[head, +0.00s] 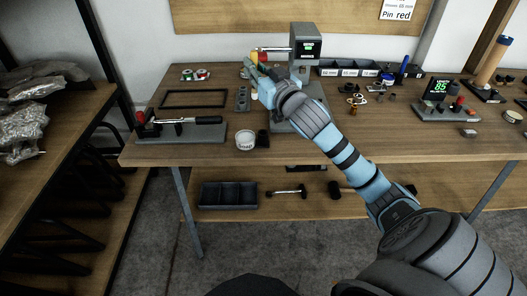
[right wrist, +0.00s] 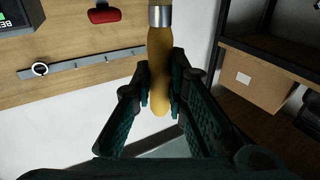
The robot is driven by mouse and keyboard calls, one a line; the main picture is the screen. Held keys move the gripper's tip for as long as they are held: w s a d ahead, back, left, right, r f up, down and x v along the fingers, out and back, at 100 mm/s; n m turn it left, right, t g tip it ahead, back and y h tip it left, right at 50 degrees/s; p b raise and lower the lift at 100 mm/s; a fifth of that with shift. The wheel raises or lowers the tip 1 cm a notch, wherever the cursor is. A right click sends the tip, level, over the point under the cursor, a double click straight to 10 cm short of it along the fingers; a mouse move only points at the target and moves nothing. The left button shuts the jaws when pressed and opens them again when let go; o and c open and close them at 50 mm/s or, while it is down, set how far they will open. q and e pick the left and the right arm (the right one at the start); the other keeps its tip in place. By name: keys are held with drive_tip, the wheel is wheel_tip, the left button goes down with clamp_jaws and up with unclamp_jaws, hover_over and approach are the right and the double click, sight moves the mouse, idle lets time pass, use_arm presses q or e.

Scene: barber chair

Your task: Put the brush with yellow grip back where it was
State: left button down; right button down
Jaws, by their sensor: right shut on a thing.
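The yellow grip of the brush (right wrist: 160,70) stands upright in the middle of the right wrist view, with a metal band at its top. The rest of the brush is cut off by the frame edge. My right gripper (right wrist: 160,88) is shut on this grip, one finger on each side. In the head view my right gripper (head: 252,68) is over the back of the workbench, left of the grey machine with a green display (head: 306,45). Small yellow patches show around its fingers, but the brush's shape is unclear there. My left gripper is not in view.
On the workbench (head: 190,152), a clamp-like tool (head: 180,128) and white tub (head: 246,140) stand in front. An empty black frame (head: 194,92) lies behind them. Labelled bins (head: 350,69) stand at the back. A grey strip with a ring (right wrist: 80,65) shows on wood in the wrist view.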

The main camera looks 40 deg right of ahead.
drive_tip(key=shift+m+g+h, duration=0.3)
drive_tip(key=shift+m+h, duration=0.3)
drive_tip(key=shift+h, duration=0.3)
drive_tip(key=d+f+b, duration=0.1)
drive_tip(key=f+b, duration=0.1)
drive_tip(key=f, duration=0.4)
drive_tip(key=f+b, duration=0.3)
drive_tip(key=f, duration=0.3)
drive_tip(key=d+f+b, duration=0.1)
drive_tip(key=f+b, duration=0.1)
drive_tip(key=f, duration=0.4)
drive_tip(key=shift+w+d+b, duration=0.1)
drive_tip(key=shift+d+b, duration=0.25)
drive_tip(key=shift+f, duration=0.1)
drive_tip(key=c, duration=1.6)
unclamp_jaws()
